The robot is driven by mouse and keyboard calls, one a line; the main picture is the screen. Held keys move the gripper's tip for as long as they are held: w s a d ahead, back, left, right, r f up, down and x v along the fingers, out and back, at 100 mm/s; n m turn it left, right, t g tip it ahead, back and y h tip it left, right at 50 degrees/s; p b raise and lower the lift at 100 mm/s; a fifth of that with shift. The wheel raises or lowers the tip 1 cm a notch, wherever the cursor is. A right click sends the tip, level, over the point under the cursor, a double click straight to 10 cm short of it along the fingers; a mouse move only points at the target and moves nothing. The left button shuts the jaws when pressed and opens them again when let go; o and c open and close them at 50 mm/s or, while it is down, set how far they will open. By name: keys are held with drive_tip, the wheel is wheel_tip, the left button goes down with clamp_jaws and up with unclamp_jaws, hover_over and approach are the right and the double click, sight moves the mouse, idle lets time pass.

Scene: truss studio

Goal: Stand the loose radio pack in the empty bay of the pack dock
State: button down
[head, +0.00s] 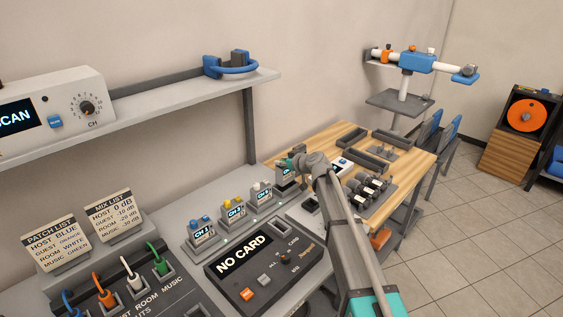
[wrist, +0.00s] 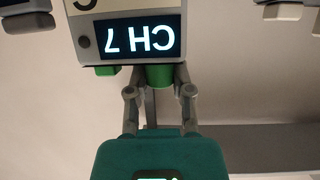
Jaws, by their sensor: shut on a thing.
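The radio pack, a grey box with a lit CH 7 screen (wrist: 125,38), fills the top of the wrist view, its label upside down there. My gripper (wrist: 160,92) is shut on the green knob (wrist: 160,77) at its end. In the head view my gripper (head: 299,160) is at the far end of the pack dock row, with the pack (head: 286,180) below it, partly hidden. Three other packs stand in a row: one with a blue top (head: 203,232), one yellow (head: 233,210), one white (head: 261,192). I cannot tell whether the held pack touches the dock.
A dark console reading NO CARD (head: 262,262) lies in front of the dock row. A wooden table (head: 345,133) with dark trays and several microphones (head: 368,188) is beyond my arm. A shelf (head: 180,95) with a blue headset (head: 230,66) runs above the bench at the wall.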

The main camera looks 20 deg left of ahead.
sight(285, 170)
drive_tip(key=shift+f+b, duration=1)
drive_tip(key=shift+f, duration=0.3)
drive_tip(key=shift+s+f+b, duration=0.1)
drive_tip(key=shift+f+b, duration=0.45)
drive_tip(key=shift+b, duration=0.05)
idle(1.1)
drive_tip(key=c, duration=0.8)
unclamp_jaws()
drive_tip(key=shift+d, duration=0.15)
drive_tip(key=shift+p+v, duration=0.7)
drive_tip(key=shift+v, duration=0.9)
drive_tip(key=shift+p+v, duration=1.45)
drive_tip(key=shift+v, duration=2.4)
drive_tip(key=shift+s, duration=0.15)
drive_tip(key=s+d+f+m+g+h+p, duration=0.1)
drive_tip(key=s+d+m+h, duration=0.3)
drive_tip(key=s+d, duration=0.4)
drive_tip(key=s+d+f+m+g+h+p, duration=0.2)
drive_tip(key=s+d, duration=0.6)
drive_tip(key=d, duration=1.2)
drive_tip(key=s+d+f+m+g+h+p, duration=0.1)
drive_tip(key=s+d+m+h, duration=0.5)
drive_tip(key=d, duration=0.9)
drive_tip(key=shift+s+f+m+g+p, duration=0.25)
drive_tip(key=shift+s+g+p, duration=0.15)
drive_tip(key=shift+s+p, duration=0.25)
drive_tip(key=shift+s+f+m+g+p, duration=0.15)
drive_tip(key=shift+s+m+g+p, duration=0.2)
drive_tip(key=shift+s+p, duration=0.3)
